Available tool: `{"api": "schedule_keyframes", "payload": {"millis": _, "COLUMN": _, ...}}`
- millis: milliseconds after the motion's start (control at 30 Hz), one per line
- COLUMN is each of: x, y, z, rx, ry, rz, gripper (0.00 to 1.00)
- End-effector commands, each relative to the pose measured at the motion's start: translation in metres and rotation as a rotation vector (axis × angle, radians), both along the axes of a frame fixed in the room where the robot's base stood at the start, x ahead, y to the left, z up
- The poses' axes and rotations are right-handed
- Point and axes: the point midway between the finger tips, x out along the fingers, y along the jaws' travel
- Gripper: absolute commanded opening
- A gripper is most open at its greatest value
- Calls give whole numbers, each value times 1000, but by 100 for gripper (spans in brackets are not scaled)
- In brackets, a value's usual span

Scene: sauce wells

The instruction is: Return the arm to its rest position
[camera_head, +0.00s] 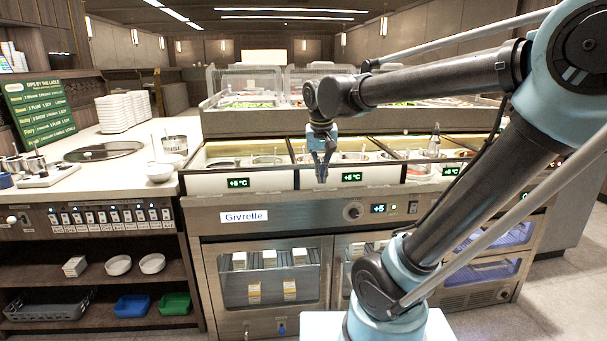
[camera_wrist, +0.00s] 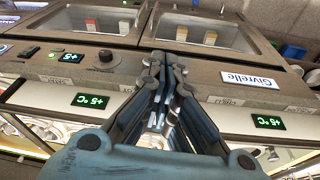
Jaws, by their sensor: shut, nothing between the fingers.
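My gripper (camera_head: 321,172) hangs fingers-down in front of the upper front panel of the sauce-well counter (camera_head: 280,225), between two green temperature displays. Its fingers are shut and nothing shows between them. In the wrist view my gripper (camera_wrist: 165,62) points toward the steel front of the counter, with the Givrelle label (camera_wrist: 249,79) to its right. My arm reaches in from the right of the head view, bent at a raised elbow. The sauce wells (camera_head: 268,160) lie just behind the gripper.
A clear guard (camera_head: 245,80) stands over the salad bar behind the wells. Shelves below hold a blue bin (camera_head: 132,305) and a green bin (camera_head: 174,304).

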Motion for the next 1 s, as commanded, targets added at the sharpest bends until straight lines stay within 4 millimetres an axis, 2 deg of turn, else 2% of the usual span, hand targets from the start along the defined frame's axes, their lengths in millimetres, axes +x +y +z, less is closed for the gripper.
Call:
{"api": "schedule_keyframes", "payload": {"millis": 33, "x": -11, "y": -18, "z": -11, "rx": 1, "ry": 6, "rz": -6, "gripper": 0}}
{"api": "schedule_keyframes", "payload": {"millis": 200, "x": -48, "y": -65, "z": -50, "rx": 6, "ry": 21, "rz": 0, "gripper": 0}}
{"api": "schedule_keyframes", "payload": {"millis": 433, "x": -100, "y": -111, "z": -108, "rx": 15, "ry": 34, "rz": 9, "gripper": 0}}
{"api": "schedule_keyframes", "payload": {"millis": 600, "x": -132, "y": -128, "z": -146, "rx": 23, "ry": 37, "rz": 15, "gripper": 0}}
{"api": "schedule_keyframes", "payload": {"millis": 700, "x": -143, "y": -133, "z": -160, "rx": 27, "ry": 38, "rz": 21, "gripper": 0}}
{"api": "schedule_keyframes", "payload": {"millis": 800, "x": -149, "y": -136, "z": -168, "rx": 27, "ry": 37, "rz": 25, "gripper": 0}}
{"api": "schedule_keyframes", "payload": {"millis": 1000, "x": -150, "y": -136, "z": -170, "rx": 28, "ry": 37, "rz": 27, "gripper": 0}}
